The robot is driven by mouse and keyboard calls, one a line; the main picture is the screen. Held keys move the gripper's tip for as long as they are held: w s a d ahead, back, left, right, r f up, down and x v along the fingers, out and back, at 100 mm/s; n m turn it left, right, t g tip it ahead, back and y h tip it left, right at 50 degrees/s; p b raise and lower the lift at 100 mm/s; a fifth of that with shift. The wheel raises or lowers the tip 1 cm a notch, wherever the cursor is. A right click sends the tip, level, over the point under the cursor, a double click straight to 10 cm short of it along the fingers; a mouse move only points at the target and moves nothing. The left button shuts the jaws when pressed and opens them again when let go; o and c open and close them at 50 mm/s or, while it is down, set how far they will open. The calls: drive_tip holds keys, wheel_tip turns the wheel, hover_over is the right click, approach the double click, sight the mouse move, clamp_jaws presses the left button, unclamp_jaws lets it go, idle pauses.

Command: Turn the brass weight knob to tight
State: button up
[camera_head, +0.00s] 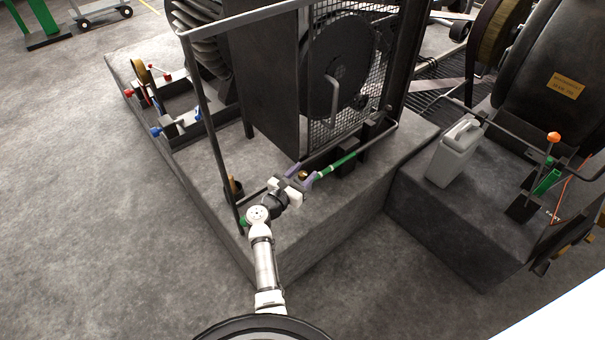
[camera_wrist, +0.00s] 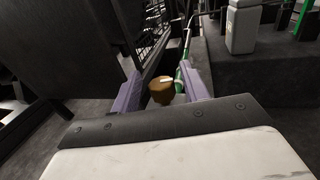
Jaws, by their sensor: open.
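The brass weight knob (camera_wrist: 161,90) shows in the wrist view as a round brown-gold piece with a pale mark on its top. It lies between and ahead of the two purple fingers of my gripper (camera_wrist: 160,88). In the head view the knob (camera_head: 302,175) is a small gold spot just beside the fingers. My gripper (camera_head: 299,182) is open, with one finger on each side of the knob in the picture. I cannot tell whether either finger touches it. A green rod (camera_head: 340,164) runs away to the upper right beside the knob.
A dark caged machine (camera_head: 345,80) stands behind, with a grey rail (camera_head: 205,110) at left. A grey-white canister (camera_head: 455,150) stands on the right plinth. A lever with an orange knob (camera_head: 553,137) is farther right.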

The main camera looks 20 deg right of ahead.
drive_tip(key=v, duration=1.4)
drive_tip(key=shift+b, duration=0.35)
drive_tip(key=shift+o, duration=0.2)
drive_tip(key=shift+r, duration=0.1)
